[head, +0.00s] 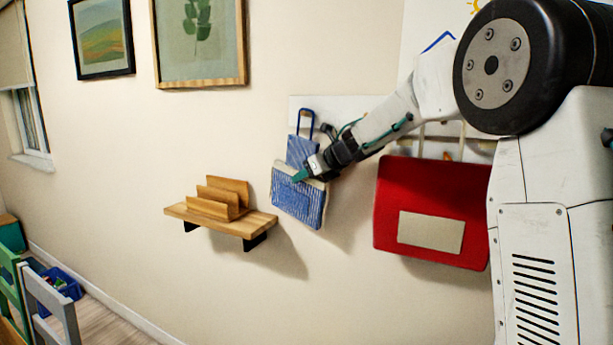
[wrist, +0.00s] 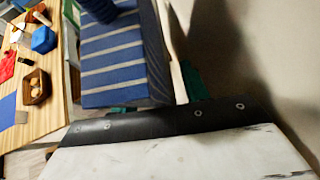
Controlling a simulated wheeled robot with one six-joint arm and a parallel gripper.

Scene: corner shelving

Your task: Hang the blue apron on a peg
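The blue apron (head: 298,200) has white stripes, a narrow bib and a blue neck loop (head: 305,117) standing up at its top. It hangs upright in front of the wall board (head: 345,104). My gripper (head: 301,175) is at the apron's upper edge, where the bib meets the wider part, with a green finger across its front. In the wrist view the striped apron (wrist: 125,55) lies between the green fingers, which look closed on it. The loop is in front of the board; I cannot tell whether it is around a peg. No peg behind it shows clearly.
A red bag (head: 430,210) hangs from the board to the right, close to my arm. A wooden shelf (head: 222,219) with a slotted rack (head: 222,197) juts out at the lower left. Framed pictures (head: 200,40) hang above. The wall below the apron is clear.

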